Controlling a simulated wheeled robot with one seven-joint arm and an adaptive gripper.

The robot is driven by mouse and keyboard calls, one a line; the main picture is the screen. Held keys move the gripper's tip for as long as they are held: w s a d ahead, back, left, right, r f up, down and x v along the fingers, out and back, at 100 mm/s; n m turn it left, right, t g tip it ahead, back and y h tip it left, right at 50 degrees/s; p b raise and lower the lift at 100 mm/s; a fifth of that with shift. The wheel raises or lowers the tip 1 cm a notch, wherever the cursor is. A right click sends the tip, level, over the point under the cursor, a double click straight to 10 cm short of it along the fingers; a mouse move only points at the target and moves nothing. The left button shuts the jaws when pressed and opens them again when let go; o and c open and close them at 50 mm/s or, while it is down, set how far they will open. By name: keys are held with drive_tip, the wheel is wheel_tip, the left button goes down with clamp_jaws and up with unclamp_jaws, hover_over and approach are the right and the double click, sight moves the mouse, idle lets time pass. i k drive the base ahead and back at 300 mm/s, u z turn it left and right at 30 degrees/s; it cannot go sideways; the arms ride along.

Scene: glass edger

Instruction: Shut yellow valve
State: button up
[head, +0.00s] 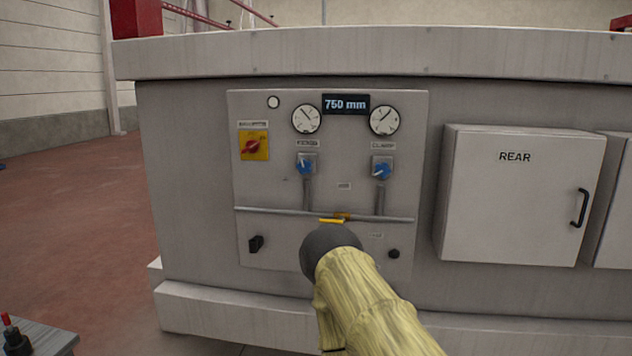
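The yellow valve (331,221) sits at the middle of the thin horizontal pipe (270,210), low on the grey control panel. Its bright yellow handle shows as a short bar, close to level and roughly in line with the pipe. A darker yellow part shows just behind it. My gripper (328,248) is a dark rounded shape directly below the handle in the picture, at the end of my arm in its pale yellow sleeve. Its fingers are hidden, so I cannot tell whether they are open or touch the valve.
Two blue knobs (305,166) (382,170) sit above the pipe, under two dials. A red switch on a yellow plate (254,146) is at left. A black knob (256,243) is lower left. The REAR cabinet (515,200) juts out at right.

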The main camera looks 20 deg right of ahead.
sight(341, 219)
drive_tip(key=z, duration=0.75)
drive_tip(key=k, duration=0.65)
drive_tip(key=u, duration=0.8)
drive_tip(key=i, duration=1.25)
drive_tip(key=z, duration=0.55)
